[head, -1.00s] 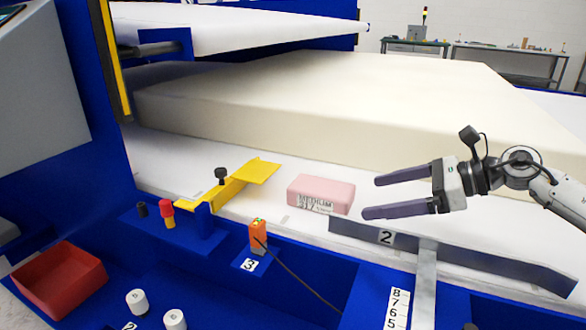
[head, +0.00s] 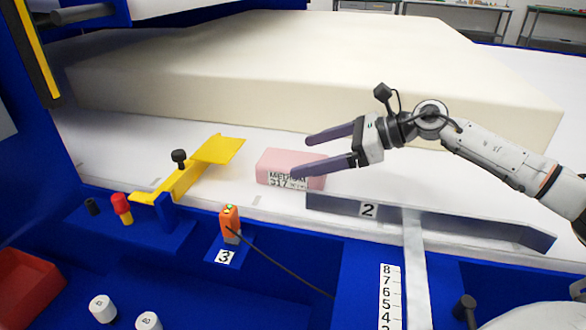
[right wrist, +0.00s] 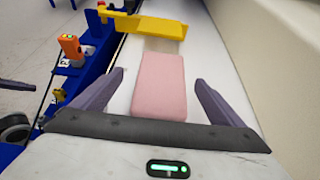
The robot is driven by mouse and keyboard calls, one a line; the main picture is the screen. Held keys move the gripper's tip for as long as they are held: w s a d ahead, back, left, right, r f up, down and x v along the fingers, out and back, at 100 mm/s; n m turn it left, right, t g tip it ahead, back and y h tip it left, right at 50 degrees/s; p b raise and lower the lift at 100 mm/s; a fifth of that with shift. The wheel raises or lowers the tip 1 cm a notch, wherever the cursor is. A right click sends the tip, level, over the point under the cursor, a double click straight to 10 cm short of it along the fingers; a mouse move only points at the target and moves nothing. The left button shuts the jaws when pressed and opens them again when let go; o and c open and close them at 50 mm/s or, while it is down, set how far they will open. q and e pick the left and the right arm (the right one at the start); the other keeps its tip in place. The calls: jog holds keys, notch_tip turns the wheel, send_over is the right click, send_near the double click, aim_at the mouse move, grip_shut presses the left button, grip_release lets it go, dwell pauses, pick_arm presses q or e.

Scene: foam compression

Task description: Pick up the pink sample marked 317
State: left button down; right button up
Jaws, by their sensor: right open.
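The pink sample (head: 276,166) is a small block lying on the white bed, with a printed label on its front face that reads 317. My right gripper (head: 301,158) is open and empty, its two dark fingers reaching over the sample's right end in the head view. The near finger hides part of the sample's right side. In the right wrist view the pink sample (right wrist: 160,85) lies ahead, between the lines of the open fingers (right wrist: 160,88), with gaps on both sides. My left gripper is not in the head view.
A yellow bracket (head: 190,173) stands left of the sample. An orange sensor (head: 229,224) is in front, with a cable. A grey rail marked 2 (head: 430,217) runs to the right. A large cream foam block (head: 300,80) lies behind. A red bin (head: 25,285) is at the left.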

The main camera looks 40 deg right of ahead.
aim_at(295, 160)
jog(key=shift+d+f+x, duration=0.15)
jog(key=shift+x, duration=1.2)
jog(key=shift+d+f+x, duration=0.1)
jog(key=shift+x, duration=1.25)
jog(key=c, duration=1.2)
